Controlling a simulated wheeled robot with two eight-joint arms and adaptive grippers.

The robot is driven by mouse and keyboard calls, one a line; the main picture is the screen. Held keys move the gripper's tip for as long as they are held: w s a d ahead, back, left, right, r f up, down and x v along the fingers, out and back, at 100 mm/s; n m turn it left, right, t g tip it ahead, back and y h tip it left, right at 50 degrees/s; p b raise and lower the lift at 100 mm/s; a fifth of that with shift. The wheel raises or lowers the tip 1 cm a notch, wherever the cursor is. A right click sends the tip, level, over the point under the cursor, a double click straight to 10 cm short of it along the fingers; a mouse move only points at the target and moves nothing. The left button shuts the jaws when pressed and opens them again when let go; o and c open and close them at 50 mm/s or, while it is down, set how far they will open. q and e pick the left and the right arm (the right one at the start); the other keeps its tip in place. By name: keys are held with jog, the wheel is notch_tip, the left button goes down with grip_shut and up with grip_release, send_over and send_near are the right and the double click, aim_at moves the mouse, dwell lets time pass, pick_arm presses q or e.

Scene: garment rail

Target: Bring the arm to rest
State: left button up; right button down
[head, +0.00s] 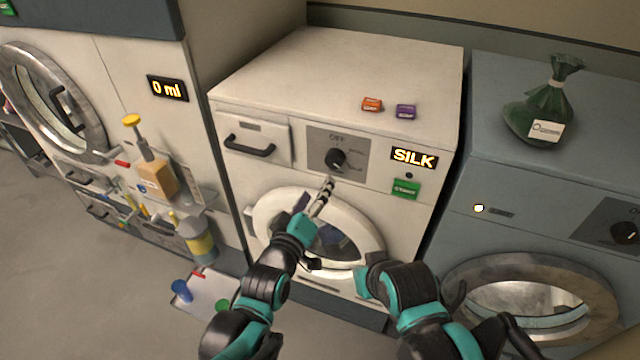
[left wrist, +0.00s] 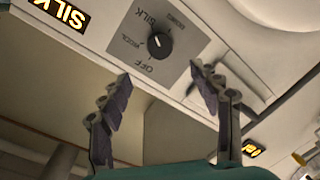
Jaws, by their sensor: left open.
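My left gripper (head: 325,192) is open in front of the white washer's front, just below its dial knob (head: 335,158). In the left wrist view its two fingers (left wrist: 160,74) stand apart with nothing between them, and the knob (left wrist: 158,43) lies beyond their tips, apart from them. The dial panel shows OFF, WOOL and SILK upside down in that view. The display (head: 413,158) reads SILK. My right arm (head: 405,290) comes in from the lower right; its fingers cannot be made out.
The white washer's round door (head: 262,222) is just under my left gripper. An orange box (head: 372,104) and a purple box (head: 406,111) sit on top. A blue-grey machine (head: 480,160) with a green bag (head: 540,110) stands right. A dispenser bottle (head: 155,178) is left.

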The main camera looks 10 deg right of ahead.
dwell(0.5)
pick_arm(q)
jog(key=s+a+f+m+g+y, duration=0.1)
jog(key=s+a+f+g+y, duration=0.15)
jog(key=a, duration=0.65)
jog(key=s+a+f+m+g+y, duration=0.1)
jog(key=a+f+y, duration=0.2)
jog(key=a, duration=0.6)
jog(key=s+a+f+m+g+y, duration=0.1)
jog(key=s+a+f+g+y, duration=0.2)
jog(key=s+a, duration=0.7)
jog(key=shift+s+a+f+g, duration=0.4)
jog(key=shift+s+f+g, duration=0.25)
jog(key=shift+s+f, duration=0.25)
